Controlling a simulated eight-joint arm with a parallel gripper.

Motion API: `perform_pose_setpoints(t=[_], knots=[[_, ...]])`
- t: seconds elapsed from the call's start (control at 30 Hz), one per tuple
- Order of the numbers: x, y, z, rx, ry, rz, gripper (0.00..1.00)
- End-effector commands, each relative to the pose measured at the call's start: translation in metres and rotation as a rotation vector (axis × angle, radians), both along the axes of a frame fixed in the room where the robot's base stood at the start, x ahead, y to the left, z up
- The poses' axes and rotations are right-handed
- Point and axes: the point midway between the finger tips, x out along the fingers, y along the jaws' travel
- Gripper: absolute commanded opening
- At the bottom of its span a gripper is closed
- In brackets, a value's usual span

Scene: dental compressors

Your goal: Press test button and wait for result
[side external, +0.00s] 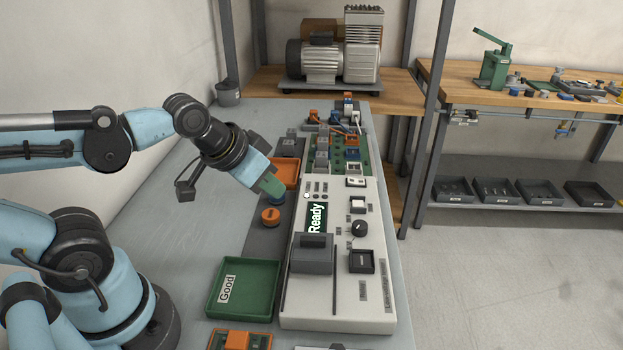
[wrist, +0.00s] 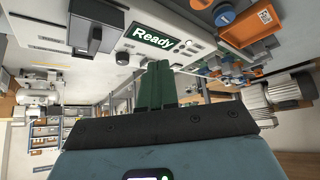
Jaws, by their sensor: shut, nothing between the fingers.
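The light-grey tester (side external: 310,312) stands on the bench, and its green display (side external: 316,218) reads "Ready". The display also shows in the wrist view (wrist: 152,37). On the panel are a white square button (side external: 357,203), a black knob (side external: 360,229) and a black square part (side external: 361,261). Their labels are too small to read, so I cannot tell which is the test button. A dark grey block (side external: 312,254) sits on the tester's near left part. My gripper (side external: 271,188) is shut and empty, left of the tester's far end. Its green fingers show in the wrist view (wrist: 157,84).
A green tray labelled "Good" (side external: 212,306) lies left of the tester. An orange round part (side external: 270,217) and an orange tray (side external: 294,174) lie near my gripper. A green board with blocks (side external: 362,154) is beyond the tester. A compressor (side external: 322,66) stands at the back.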

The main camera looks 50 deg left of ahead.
Motion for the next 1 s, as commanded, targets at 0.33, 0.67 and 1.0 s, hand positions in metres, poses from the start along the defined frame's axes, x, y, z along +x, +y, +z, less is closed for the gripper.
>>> perform_pose_setpoints(t=[0.33,0.67,1.0], knots=[[0.0,0.0,0.0,-0.001,0.0,0.001,0.0],[0.036,-0.006,0.015,-0.096,-0.037,0.119,0.0],[0.112,-0.022,0.027,-0.314,-0.107,0.352,0.0]])
